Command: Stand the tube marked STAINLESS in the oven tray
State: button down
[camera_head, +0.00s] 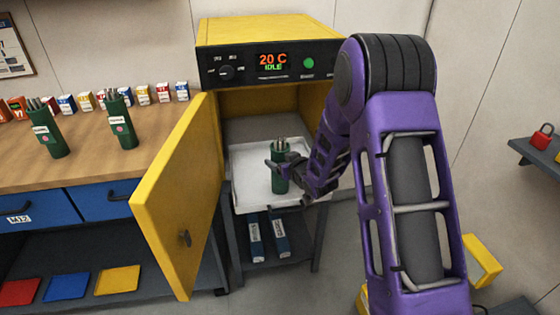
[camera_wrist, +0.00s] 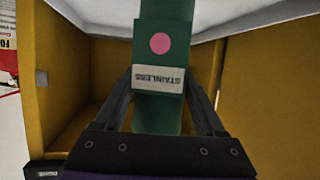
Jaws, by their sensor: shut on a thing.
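A green tube (camera_head: 279,180) with rods showing at its open top stands upright at the white oven tray (camera_head: 250,200). My gripper (camera_head: 282,170) is shut on it inside the open oven. In the wrist view the same tube (camera_wrist: 163,70) has a pink dot and a label reading STAINLESS, upside down in the picture. The fingers of my gripper (camera_wrist: 165,105) lie on both sides of it. The tube's base appears at the tray's surface, but I cannot tell whether it touches.
The yellow oven door (camera_head: 180,200) stands open on the left. Two other green tubes, one at the left (camera_head: 46,130) and one nearer the oven (camera_head: 121,120), stand on the wooden bench (camera_head: 85,150) before several small boxes. Two labelled packs (camera_head: 255,238) lie below the oven.

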jog(key=shift+r, duration=0.25)
jog(key=shift+f, duration=0.15)
grip_release()
jog(key=shift+f, duration=0.1)
jog(key=shift+s+r, duration=0.1)
jog(key=shift+r, duration=0.15)
jog(key=v, duration=1.1)
jog(key=shift+s+d, duration=0.2)
jog(key=shift+s, duration=0.15)
